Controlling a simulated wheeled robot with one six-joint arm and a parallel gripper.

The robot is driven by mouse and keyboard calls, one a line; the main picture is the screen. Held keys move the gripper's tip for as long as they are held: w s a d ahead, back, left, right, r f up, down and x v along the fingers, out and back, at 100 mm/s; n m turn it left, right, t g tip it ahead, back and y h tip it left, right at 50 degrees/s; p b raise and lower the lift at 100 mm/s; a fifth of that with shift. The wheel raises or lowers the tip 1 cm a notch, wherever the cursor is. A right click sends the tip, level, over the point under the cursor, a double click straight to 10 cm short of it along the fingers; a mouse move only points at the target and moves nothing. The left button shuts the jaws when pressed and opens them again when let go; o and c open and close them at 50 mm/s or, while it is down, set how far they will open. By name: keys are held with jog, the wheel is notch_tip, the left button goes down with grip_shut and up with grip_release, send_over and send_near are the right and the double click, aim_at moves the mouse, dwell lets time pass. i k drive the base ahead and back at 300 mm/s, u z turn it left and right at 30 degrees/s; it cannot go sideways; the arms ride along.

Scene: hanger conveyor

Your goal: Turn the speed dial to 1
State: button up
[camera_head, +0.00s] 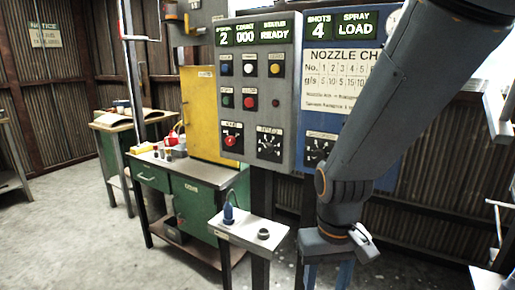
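The grey control panel (284,92) stands upright in the middle of the head view. Its upper display (252,35) reads speed 2, count 000 and status READY. A round black dial (269,146) sits low on this panel, right of a red button (232,140). The small label above the dial and its pointer are too blurred to read. My arm comes down from the upper right, in front of the blue panel and right of the dial. The arm's lower end is near the bottom edge, below and right of the dial and apart from it. Its fingertips cannot be made out clearly.
A blue panel (322,122) with a nozzle chart and another black dial (318,150) adjoins on the right, partly behind my arm. A small white shelf (248,236) stands below the panels. A green workbench (190,200) and yellow cabinet (203,112) are left. Floor is open further left.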

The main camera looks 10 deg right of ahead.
aim_at(268, 147)
jog(key=k, duration=0.6)
jog(key=z, duration=0.5)
jog(key=i, duration=1.15)
jog(key=u, duration=0.5)
